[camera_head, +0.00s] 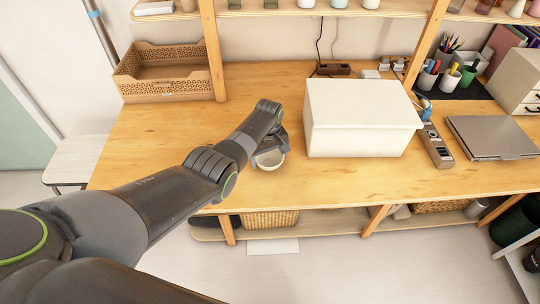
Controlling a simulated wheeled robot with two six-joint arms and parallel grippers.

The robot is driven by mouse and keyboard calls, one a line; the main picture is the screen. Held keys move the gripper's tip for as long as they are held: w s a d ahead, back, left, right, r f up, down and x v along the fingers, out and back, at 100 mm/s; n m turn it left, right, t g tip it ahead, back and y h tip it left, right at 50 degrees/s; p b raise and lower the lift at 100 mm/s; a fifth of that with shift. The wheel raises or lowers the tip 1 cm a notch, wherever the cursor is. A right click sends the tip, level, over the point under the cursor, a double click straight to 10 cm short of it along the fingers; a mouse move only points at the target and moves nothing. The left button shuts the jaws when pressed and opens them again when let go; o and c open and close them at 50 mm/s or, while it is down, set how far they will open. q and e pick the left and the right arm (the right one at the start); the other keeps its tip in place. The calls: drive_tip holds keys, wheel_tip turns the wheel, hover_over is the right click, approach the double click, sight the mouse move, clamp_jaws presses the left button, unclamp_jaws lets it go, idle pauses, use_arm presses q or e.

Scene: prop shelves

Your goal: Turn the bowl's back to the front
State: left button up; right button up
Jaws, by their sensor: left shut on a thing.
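A small whitish bowl (270,160) is on or just above the wooden table, a little left of the white box. It looks tilted, with its opening partly facing the front. My left arm reaches in from the left, and my left gripper (271,147) is at the bowl's upper edge, shut on it. The gripper and wrist hide the bowl's far part. I cannot tell whether the bowl touches the table. My right gripper is not in view.
A large white lidded box (360,118) stands close to the right of the bowl. A power strip (435,146) and a closed laptop (492,137) lie farther right. A brown basket (165,73) stands at the back left. The table (150,150) is clear left of the arm.

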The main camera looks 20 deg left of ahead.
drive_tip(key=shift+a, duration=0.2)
use_arm(q)
drive_tip(key=shift+d+f, duration=0.1)
drive_tip(key=shift+f, duration=0.1)
drive_tip(key=o, duration=0.8)
drive_tip(key=shift+c, duration=0.2)
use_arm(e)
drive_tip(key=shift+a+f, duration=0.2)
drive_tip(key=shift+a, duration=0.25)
use_arm(q)
drive_tip(key=shift+r, duration=0.1)
